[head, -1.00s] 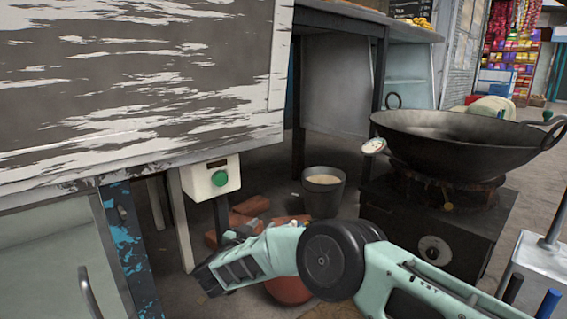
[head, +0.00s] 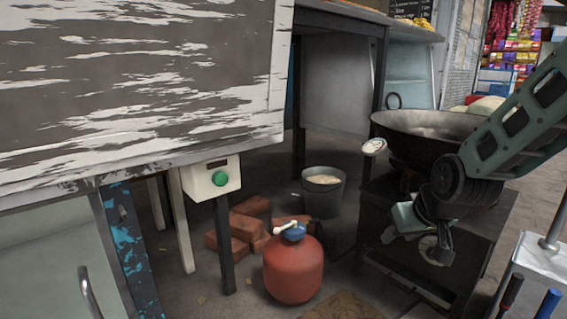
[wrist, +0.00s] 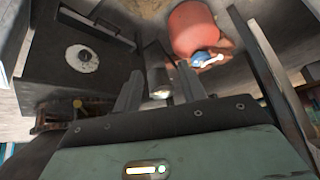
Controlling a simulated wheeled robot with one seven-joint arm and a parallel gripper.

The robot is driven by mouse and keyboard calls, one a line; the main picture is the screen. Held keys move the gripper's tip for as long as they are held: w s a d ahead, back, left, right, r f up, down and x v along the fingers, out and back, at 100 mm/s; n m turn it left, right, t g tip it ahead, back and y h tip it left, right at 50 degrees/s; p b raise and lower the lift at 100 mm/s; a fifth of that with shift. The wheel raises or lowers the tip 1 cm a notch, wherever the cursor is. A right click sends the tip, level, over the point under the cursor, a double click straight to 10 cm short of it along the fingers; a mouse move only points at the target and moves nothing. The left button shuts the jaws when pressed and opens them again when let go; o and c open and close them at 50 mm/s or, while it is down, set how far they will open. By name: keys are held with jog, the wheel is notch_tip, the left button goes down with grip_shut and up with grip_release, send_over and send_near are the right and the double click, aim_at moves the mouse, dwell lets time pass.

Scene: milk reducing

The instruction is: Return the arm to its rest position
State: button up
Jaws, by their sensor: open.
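My gripper (head: 440,252) hangs in front of the black stove at the right of the head view, with my arm folded above it. It points downward and partly hides the stove front and the wok. In the wrist view its two fingers (wrist: 159,85) stand apart. No object is held between them. A grey bucket shows beyond the fingers, apart from them as far as I can tell.
A black wok (head: 410,128) sits on the stove (head: 375,215). A red gas cylinder (head: 293,270), bricks (head: 232,247) and a grey bucket (head: 323,195) stand on the floor. A green-buttoned box (head: 211,178) is at left. A metal cart (head: 540,262) stands right.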

jog(key=s+d+f+m+g+h, duration=0.15)
jog(key=s+d, duration=0.25)
jog(key=s, duration=0.4)
jog(key=s+d+g, duration=0.2)
jog(key=s+d, duration=0.2)
jog(key=s, duration=0.3)
jog(key=s+a+r+n+g+p, duration=0.1)
jog(key=s+a+r+n+p, duration=0.3)
jog(key=s+a+r+p, duration=0.4)
jog(key=s+a+r+n+g+p, duration=0.2)
jog(key=s+a+r+n+p, duration=0.35)
jog(key=a, duration=0.55)
notch_tip(320, 180, up, 38)
jog(key=m+p, duration=0.2)
jog(key=p, duration=3.4)
jog(key=shift+d+y, duration=0.3)
jog(key=shift+y, duration=0.05)
